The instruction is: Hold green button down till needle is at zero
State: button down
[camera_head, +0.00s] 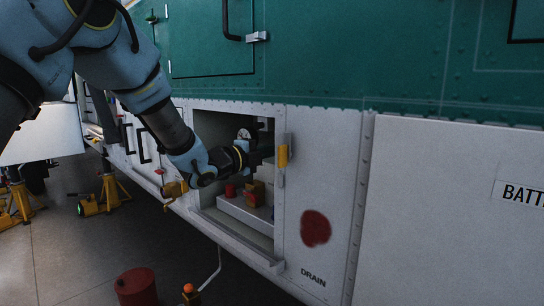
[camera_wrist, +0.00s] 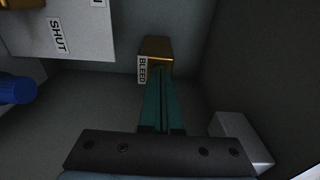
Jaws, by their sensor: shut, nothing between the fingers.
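My gripper (camera_head: 262,152) reaches into an open bay in the aircraft's side. In the wrist view its two teal fingers (camera_wrist: 160,76) are shut together with nothing between them. Their tips are at a brass block (camera_wrist: 157,50) beside a label reading BLEED (camera_wrist: 142,70). I cannot tell whether the tips touch it. No green button shows clearly; the fingertips may cover it. A round white gauge (camera_head: 244,134) is at the back of the bay, partly behind my arm. Its needle is too small to read.
A pale box labelled SHUT (camera_wrist: 70,35) and a blue knob (camera_wrist: 14,90) are left of the fingers. In the head view a red knob (camera_head: 230,191) and a brass block (camera_head: 255,194) sit low in the bay. A yellow latch (camera_head: 283,156) is on its right edge.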

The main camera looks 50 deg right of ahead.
jog(key=shift+s+d+r, duration=0.3)
jog(key=shift+s+d, duration=0.05)
jog(key=shift+d, duration=0.05)
jog(key=shift+a+p, duration=0.1)
jog(key=shift+p, duration=0.35)
jog(key=w+a+f+b, duration=0.1)
jog(key=a+b, duration=0.1)
jog(key=a, duration=0.6)
jog(key=w+a+b, duration=0.2)
jog(key=a, duration=0.6)
jog(key=w+a+f+n+t+y+p, duration=0.1)
jog(key=w+a+f+n+t+y, duration=0.1)
jog(key=w+a+n, duration=0.4)
jog(key=w+a+f+n+t+y+p, duration=0.2)
jog(key=w+a+n+t+y, duration=0.2)
jog(key=w+a+n+t, duration=0.3)
jog(key=shift+w+a+f+t, duration=0.3)
jog(key=shift+w+a, duration=0.25)
jog(key=shift+w, duration=1.05)
jog(key=shift+n+y, duration=0.3)
